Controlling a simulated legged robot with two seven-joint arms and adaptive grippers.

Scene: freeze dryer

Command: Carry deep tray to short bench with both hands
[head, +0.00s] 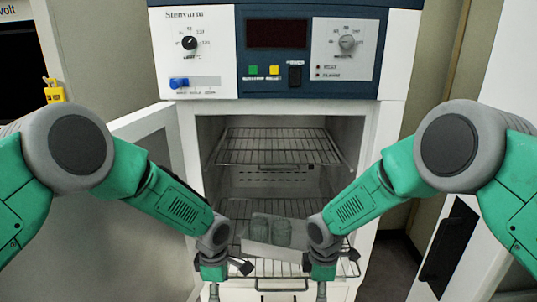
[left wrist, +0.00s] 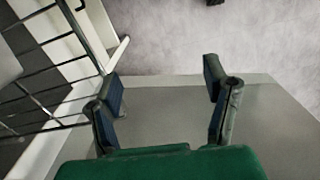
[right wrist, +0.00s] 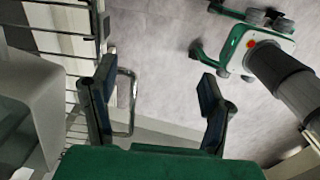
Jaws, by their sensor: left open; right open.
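The deep tray (head: 288,250) is a pale box with grey-green contents. It sits on the pulled-out lower wire rack of the freeze dryer, between my two grippers. It also shows at the left of the right wrist view (right wrist: 38,85). My left gripper (head: 229,279) is open and empty, just left of the tray; its fingers are spread in its wrist view (left wrist: 160,88). My right gripper (head: 337,277) is open and empty, just right of the tray, beside the rack's edge; its wrist view shows its spread fingers (right wrist: 158,85). I cannot make out the short bench.
The freeze dryer (head: 390,85) stands ahead with its chamber open. An upper wire rack (head: 275,147) is empty. Its door (head: 130,240) stands open on the left. A white unit with a black handle (head: 449,240) is at the right. Grey floor (left wrist: 170,40) shows below.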

